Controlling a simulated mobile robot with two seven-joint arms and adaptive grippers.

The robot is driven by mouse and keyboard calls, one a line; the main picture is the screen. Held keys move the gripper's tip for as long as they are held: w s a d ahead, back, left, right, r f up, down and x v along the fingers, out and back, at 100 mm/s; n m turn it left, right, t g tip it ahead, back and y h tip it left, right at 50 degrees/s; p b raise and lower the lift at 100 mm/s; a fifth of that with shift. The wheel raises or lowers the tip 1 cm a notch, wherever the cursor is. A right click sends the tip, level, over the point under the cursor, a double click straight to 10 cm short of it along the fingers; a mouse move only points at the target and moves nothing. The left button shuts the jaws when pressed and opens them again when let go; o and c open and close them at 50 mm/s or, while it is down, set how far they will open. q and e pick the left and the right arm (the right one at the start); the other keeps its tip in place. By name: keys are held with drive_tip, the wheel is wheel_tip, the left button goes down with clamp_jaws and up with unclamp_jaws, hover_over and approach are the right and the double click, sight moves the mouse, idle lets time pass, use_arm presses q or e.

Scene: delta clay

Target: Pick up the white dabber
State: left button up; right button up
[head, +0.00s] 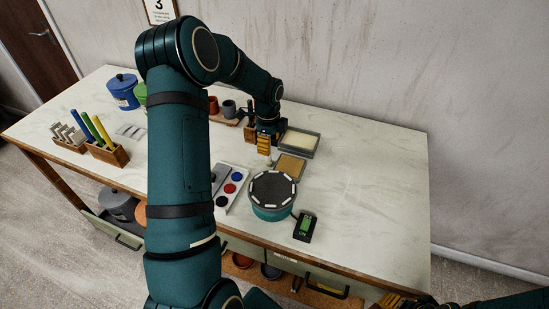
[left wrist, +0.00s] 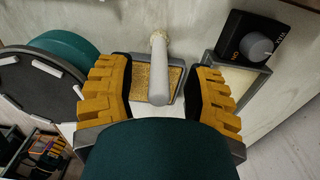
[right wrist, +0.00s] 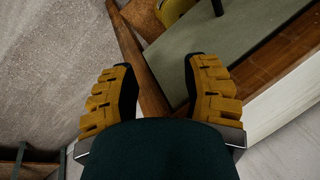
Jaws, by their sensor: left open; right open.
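The white dabber (left wrist: 160,75) is a pale rod with a rounded end, seen between the spread fingers of my left gripper (left wrist: 158,95) in the left wrist view. Neither finger touches it there. In the head view, a small pale piece of the dabber (head: 269,160) shows just below my left gripper (head: 265,142), which is open over the back of the table. My right gripper (right wrist: 162,95) is open and empty, beyond the table's front right edge. It shows only partly at the bottom of the head view (head: 397,300).
A sponge tray (head: 289,167) lies beside the dabber, with a larger pale tray (head: 301,142) behind. A round turntable (head: 272,190), a palette with coloured discs (head: 231,188) and a black device (head: 304,227) stand nearer. The table's right side (head: 375,190) is clear.

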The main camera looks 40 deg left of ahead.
use_arm(q)
drive_tip(key=shift+f, duration=0.5)
drive_tip(key=shift+a, duration=0.1)
drive_tip(key=shift+c, duration=1.3)
clamp_jaws()
drive_tip(key=shift+r, duration=0.1)
